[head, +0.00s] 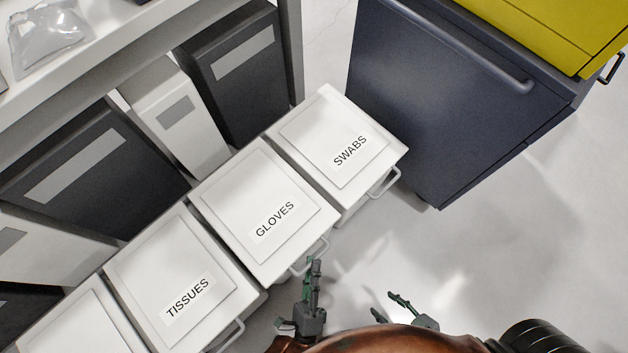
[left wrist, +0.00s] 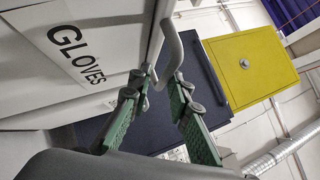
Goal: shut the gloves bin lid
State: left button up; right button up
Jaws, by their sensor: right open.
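The white gloves bin (head: 265,205) stands between the tissues and swabs bins in the head view. Its lid, labelled GLOVES, looks flat and level with the neighbouring lids. Its handle (head: 312,258) sticks out at the front edge. My left gripper (head: 314,265) is at that handle. In the left wrist view the handle (left wrist: 174,45) runs down to my left gripper's fingertips (left wrist: 162,80), which are apart; whether they touch it I cannot tell. The GLOVES label (left wrist: 75,52) is close on the left there. My right gripper (head: 405,303) is open, low in the head view, partly hidden.
The tissues bin (head: 180,275) and swabs bin (head: 337,140) flank the gloves bin. A dark blue cabinet (head: 440,100) with a yellow top unit (head: 560,30) stands to the right. A shelf with dark boxes (head: 235,75) is behind. The floor (head: 500,240) at right is clear.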

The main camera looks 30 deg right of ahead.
pick_arm(q)
jog(key=v, duration=0.6)
jog(key=shift+d+f, duration=0.1)
dwell(0.4)
